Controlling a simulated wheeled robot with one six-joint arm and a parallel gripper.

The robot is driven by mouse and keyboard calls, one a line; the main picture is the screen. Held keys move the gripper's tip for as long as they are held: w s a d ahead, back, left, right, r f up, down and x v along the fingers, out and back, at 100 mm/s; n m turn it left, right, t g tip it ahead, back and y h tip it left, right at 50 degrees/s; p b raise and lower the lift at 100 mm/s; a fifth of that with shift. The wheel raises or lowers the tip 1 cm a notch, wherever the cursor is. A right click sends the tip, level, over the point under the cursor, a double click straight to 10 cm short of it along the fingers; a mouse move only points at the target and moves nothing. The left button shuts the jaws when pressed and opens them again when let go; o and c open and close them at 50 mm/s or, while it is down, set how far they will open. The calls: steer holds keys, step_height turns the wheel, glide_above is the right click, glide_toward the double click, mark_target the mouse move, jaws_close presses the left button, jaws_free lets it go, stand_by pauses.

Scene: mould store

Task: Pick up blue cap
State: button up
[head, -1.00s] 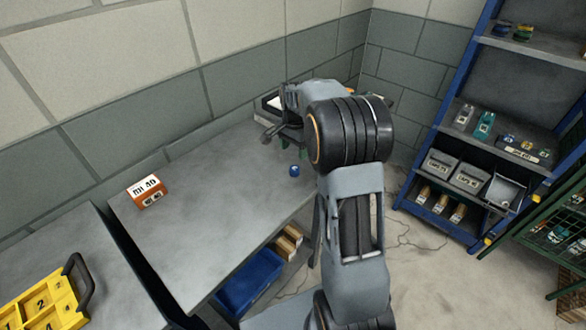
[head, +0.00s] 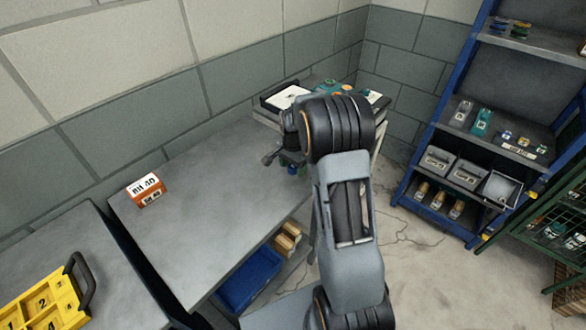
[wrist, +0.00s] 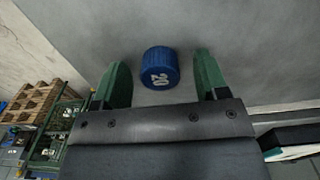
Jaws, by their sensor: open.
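The blue cap (wrist: 160,67) sits on the grey metal table (head: 215,185) and has a white "20" on its side. In the wrist view it lies between the two green fingers of my gripper (wrist: 158,82), with a gap on each side. My gripper is open and holds nothing. In the head view the cap (head: 292,170) is small and partly hidden by my gripper and arm near the table's far right end.
An orange "RH 40" box (head: 147,190) stands on the table's left part. A tray with a white sheet (head: 288,97) is behind my arm. A blue shelf rack (head: 470,160) stands at the right. A yellow numbered case (head: 45,305) is front left. The middle tabletop is clear.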

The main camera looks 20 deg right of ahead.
steer(key=shift+c, duration=0.5)
steer(key=c, duration=0.9)
